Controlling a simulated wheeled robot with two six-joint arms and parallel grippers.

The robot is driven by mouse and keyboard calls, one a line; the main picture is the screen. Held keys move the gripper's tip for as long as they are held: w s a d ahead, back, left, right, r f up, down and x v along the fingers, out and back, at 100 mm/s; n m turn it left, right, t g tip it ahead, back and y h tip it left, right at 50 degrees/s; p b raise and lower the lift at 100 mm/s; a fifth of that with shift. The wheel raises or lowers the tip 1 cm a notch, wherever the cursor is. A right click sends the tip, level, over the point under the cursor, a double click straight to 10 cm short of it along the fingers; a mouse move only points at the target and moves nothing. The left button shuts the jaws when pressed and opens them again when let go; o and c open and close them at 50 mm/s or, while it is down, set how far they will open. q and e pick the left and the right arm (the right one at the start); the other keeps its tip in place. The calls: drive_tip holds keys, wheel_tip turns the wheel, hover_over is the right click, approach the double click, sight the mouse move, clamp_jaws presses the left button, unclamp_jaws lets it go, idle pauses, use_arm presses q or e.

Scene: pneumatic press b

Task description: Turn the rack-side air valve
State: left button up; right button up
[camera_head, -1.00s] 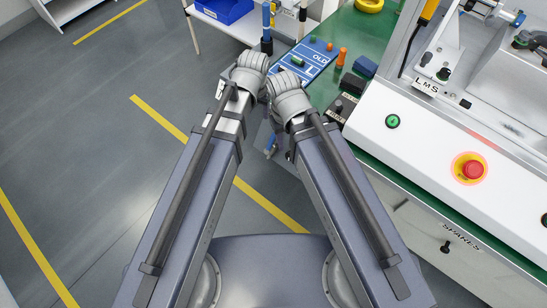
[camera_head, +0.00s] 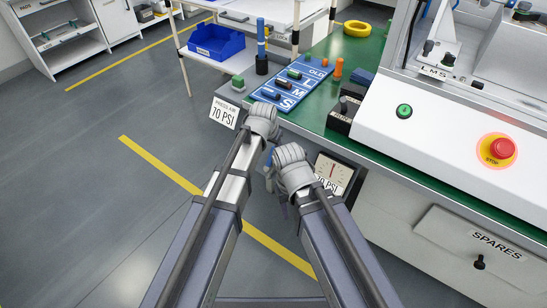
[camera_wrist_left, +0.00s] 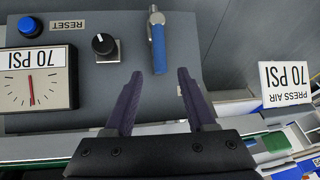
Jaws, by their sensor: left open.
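In the left wrist view, a valve with a blue lever (camera_wrist_left: 158,48) and a metal pivot is mounted on a grey panel (camera_wrist_left: 110,82). The lever lies in line with the gap between the fingers of my left gripper (camera_wrist_left: 159,76). The fingers are open and empty, and their tips appear just short of the lever's end. In the head view, my left wrist hides most of the left gripper; a small blue part (camera_head: 268,156) shows between the wrists. My right gripper (camera_head: 284,206) hangs beside it, its fingers mostly hidden.
The panel also carries a black knob (camera_wrist_left: 104,44), a blue reset button (camera_wrist_left: 30,26) and a 70 PSI gauge (camera_wrist_left: 34,85). A 70 PSI sign (camera_head: 225,112) hangs at the bench corner. The press bench (camera_head: 395,166) is at right; a rack holds a blue bin (camera_head: 217,42).

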sight(272, 151)
use_arm(q)
drive_tip(key=shift+b+x, duration=3.65)
drive_tip(key=shift+x, duration=0.25)
drive_tip(key=shift+c, duration=0.4)
clamp_jaws()
